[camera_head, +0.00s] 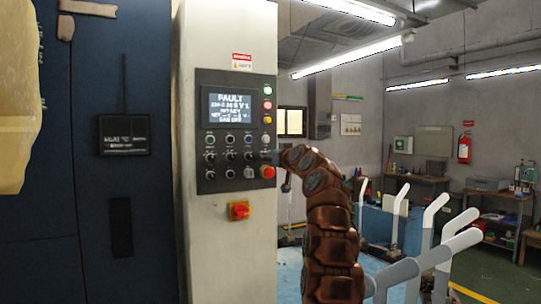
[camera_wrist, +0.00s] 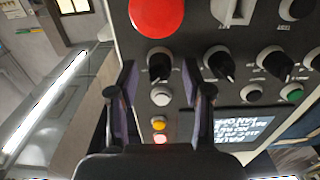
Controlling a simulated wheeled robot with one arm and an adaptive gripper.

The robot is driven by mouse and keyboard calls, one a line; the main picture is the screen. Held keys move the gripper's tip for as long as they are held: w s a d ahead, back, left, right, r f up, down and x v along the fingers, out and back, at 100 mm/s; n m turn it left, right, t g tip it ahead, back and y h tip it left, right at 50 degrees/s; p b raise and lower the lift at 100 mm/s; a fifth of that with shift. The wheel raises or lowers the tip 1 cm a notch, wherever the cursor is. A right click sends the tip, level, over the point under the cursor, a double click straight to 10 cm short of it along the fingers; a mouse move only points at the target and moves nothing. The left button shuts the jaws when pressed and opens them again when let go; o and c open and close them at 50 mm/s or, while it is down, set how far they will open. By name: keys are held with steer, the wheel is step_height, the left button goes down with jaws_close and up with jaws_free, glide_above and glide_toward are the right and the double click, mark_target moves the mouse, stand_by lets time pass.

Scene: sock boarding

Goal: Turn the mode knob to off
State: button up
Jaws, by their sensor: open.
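The control panel (camera_head: 236,130) on the pale cabinet carries rows of small knobs and buttons. I cannot read which knob is the mode knob. In the wrist view a black knob (camera_wrist: 159,66) with a white pointer line sits just beyond and between my fingertips. My gripper (camera_wrist: 168,82) is open, with one finger on each side of that knob's line; I cannot tell whether they touch it. A second black knob (camera_wrist: 219,64) lies to its right. In the head view my arm reaches the panel's right edge, and the gripper there is small and partly hidden.
A big red button (camera_wrist: 157,14) and a grey selector (camera_wrist: 234,10) are close by. The lit screen (camera_head: 229,108) shows a fault text. A red-yellow switch (camera_head: 239,210) is below the panel. Dark blue cabinet doors (camera_head: 110,200) stand left; the workshop opens to the right.

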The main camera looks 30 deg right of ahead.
jaws_close()
stand_by(0.3)
steer(key=shift+n+p, duration=0.4)
steer(key=shift+n, duration=1.1)
steer(key=shift+a+n+p, duration=0.1)
steer(key=shift+n+p, duration=1.45)
steer(key=shift+n, duration=1.35)
